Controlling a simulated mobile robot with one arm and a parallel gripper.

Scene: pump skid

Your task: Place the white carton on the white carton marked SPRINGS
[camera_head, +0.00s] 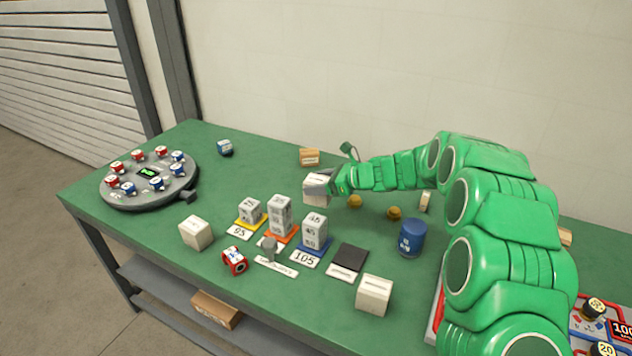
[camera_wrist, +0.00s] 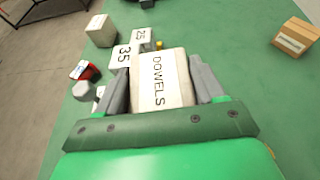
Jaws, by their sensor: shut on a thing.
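My gripper (camera_head: 330,186) is shut on a white carton (camera_head: 315,191), held behind and right of the stacked grey blocks. In the wrist view this carton (camera_wrist: 160,78) reads DOWELS and sits between both fingers. Another white carton (camera_head: 196,233) stands on the green table at left; it also shows at the top of the wrist view (camera_wrist: 101,30). A third white carton (camera_head: 374,295) stands near the table's front edge. The lettering on these two standing cartons is too small to read, so I cannot tell which is marked SPRINGS.
Grey block stacks (camera_head: 281,215) stand on coloured pads between the standing cartons. A red part (camera_head: 234,261) lies near the front edge. A blue can (camera_head: 411,238) stands right, a round grey tray (camera_head: 150,180) left, and a small brown box (camera_head: 309,157) behind.

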